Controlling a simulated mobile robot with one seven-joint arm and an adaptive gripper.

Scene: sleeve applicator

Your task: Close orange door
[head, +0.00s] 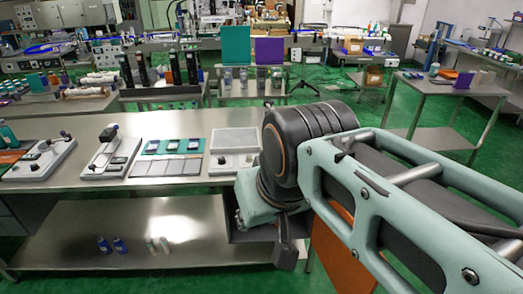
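An orange panel (338,252), which looks like the orange door, stands below the tabletop level at the lower centre right. My arm covers its upper and right parts. I cannot tell how far open it is, and no handle shows. My arm reaches in from the right, and its end with my gripper (284,252) points down just left of the orange panel, at the right end of the steel bench. A dark finger-like part shows there. The arm hides the rest of the gripper, so its opening and any contact with the door cannot be seen.
A steel bench (75,196) carries several sleeve applicator fixtures (112,155) and a tray (167,167). Its lower shelf (190,252) holds blue bottles (112,245) and pale ones. A side table (430,90) stands at right.

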